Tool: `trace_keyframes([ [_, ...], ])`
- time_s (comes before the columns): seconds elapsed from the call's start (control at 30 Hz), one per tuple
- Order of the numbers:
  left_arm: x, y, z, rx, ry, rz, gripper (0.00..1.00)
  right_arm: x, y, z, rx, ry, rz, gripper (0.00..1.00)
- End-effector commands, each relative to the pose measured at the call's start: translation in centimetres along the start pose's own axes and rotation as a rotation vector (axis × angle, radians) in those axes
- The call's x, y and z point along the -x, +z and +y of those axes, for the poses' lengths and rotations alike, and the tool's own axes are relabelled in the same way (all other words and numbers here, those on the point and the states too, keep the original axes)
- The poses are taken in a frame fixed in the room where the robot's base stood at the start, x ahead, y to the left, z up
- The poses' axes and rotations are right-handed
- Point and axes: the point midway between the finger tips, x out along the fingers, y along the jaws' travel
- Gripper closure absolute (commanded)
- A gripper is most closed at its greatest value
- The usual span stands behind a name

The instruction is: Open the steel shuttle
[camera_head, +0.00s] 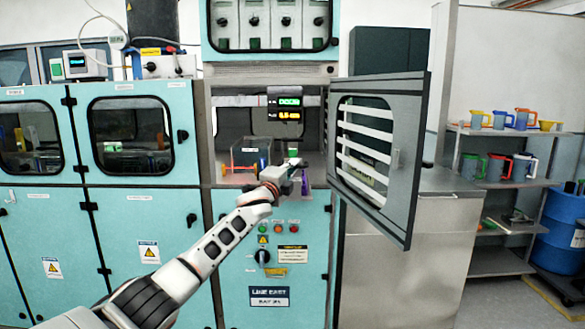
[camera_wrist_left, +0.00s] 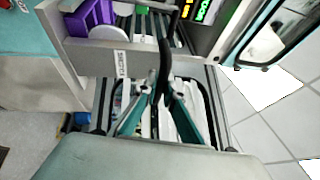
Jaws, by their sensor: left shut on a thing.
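In the left wrist view, a grey steel front (camera_wrist_left: 90,58) with a small white label crosses the upper part; I take it for the steel shuttle, though the label is too small to read surely. A black upright handle (camera_wrist_left: 166,45) stands in front of it. My left gripper (camera_wrist_left: 163,92) is shut on this handle, its green-sided fingers on either side. In the head view my left gripper (camera_head: 300,172) is at the front of the open bay, and its tips hide the handle and most of the shuttle. My right gripper is not in view.
A grey slatted door (camera_head: 405,165) stands swung open right of the bay, close to my gripper. A purple block (camera_wrist_left: 92,18) lies behind the steel front. A steel counter (camera_head: 445,181) and shelves of jugs are farther right.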

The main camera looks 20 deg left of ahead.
Motion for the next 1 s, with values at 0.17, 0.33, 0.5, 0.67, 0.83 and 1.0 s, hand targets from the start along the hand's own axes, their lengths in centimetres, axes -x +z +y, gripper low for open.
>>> trace_keyframes([
  [0.17, 0.0, 0.0, 0.0, 0.0, 0.0, 0.0, 0.83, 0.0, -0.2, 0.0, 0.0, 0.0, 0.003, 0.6],
  [0.33, 0.0, 0.0, 0.0, 0.0, 0.0, 0.0, 0.83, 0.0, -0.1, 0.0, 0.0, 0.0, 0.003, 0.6],
  [0.5, 0.2, 0.1, 0.0, 0.0, -0.001, 0.0, 0.83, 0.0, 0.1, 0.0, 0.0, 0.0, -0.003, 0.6],
  [0.67, 1.0, 0.2, 0.0, -0.002, -0.003, -0.001, 0.83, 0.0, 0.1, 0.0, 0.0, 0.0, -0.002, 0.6],
  [0.83, 2.7, 0.1, 0.0, -0.002, -0.002, 0.001, 0.83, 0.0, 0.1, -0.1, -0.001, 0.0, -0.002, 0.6],
  [1.0, 4.8, 0.1, 0.1, -0.001, -0.001, 0.001, 0.83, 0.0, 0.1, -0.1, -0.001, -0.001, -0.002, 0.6],
])
